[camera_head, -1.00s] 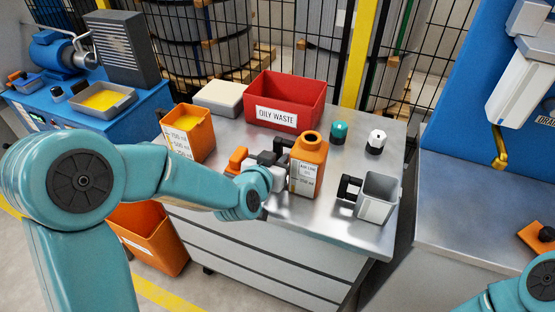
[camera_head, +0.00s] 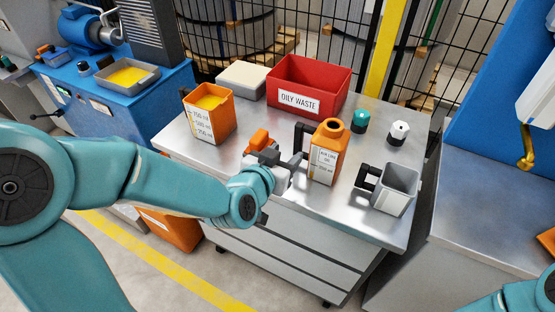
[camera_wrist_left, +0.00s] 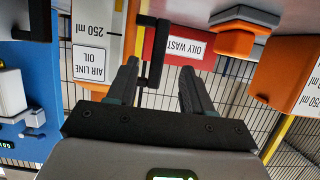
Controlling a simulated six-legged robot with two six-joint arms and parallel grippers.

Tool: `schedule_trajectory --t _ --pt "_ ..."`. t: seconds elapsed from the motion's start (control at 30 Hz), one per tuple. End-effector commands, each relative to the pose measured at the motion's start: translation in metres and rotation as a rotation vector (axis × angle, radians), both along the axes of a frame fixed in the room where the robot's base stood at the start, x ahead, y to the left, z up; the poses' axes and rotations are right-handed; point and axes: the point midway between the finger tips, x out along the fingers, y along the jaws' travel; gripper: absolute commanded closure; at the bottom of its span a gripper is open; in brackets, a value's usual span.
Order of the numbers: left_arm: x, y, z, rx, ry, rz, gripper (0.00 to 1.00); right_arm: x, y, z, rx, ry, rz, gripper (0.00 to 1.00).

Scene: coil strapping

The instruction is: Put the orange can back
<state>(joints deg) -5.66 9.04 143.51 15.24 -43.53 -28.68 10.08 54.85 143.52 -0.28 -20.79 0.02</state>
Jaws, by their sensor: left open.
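The orange can (camera_head: 327,153) stands upright on the metal bench top, with an open neck, a white "AIR LINE OIL" label and a black handle on its left side. My left gripper (camera_head: 292,163) is open just left of the can, close to the handle. In the left wrist view, which is upside down, the open fingers (camera_wrist_left: 158,68) point towards the can (camera_wrist_left: 98,18), and its black handle (camera_wrist_left: 154,52) shows between the fingertips. I cannot tell whether they touch it. My right gripper is out of view; only part of that arm shows at bottom right.
An orange measuring jug (camera_head: 209,122), a red "OILY WASTE" bin (camera_head: 300,98) and a pale box (camera_head: 241,80) stand behind and left. A grey cup (camera_head: 398,188) with a black handle is right of the can. Teal (camera_head: 360,121) and white (camera_head: 398,133) caps stand behind. An orange object (camera_head: 262,142) is behind the gripper.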

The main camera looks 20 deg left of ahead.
Motion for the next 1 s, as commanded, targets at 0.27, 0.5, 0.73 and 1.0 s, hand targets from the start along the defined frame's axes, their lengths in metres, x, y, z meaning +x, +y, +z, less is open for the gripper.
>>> schedule_trajectory --t 0.27,0.5,0.73,1.0 --pt "-0.029 0.002 0.007 0.005 -0.002 0.005 0.49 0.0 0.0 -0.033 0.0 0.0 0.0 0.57" --pt "-0.037 0.001 0.012 0.001 0.001 0.0 0.49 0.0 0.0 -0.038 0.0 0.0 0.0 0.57" --pt "-0.037 0.001 0.013 0.001 0.002 0.0 0.49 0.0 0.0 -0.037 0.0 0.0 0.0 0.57" --pt "-0.036 0.001 0.013 0.001 0.002 0.001 0.49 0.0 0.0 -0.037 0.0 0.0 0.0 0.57"
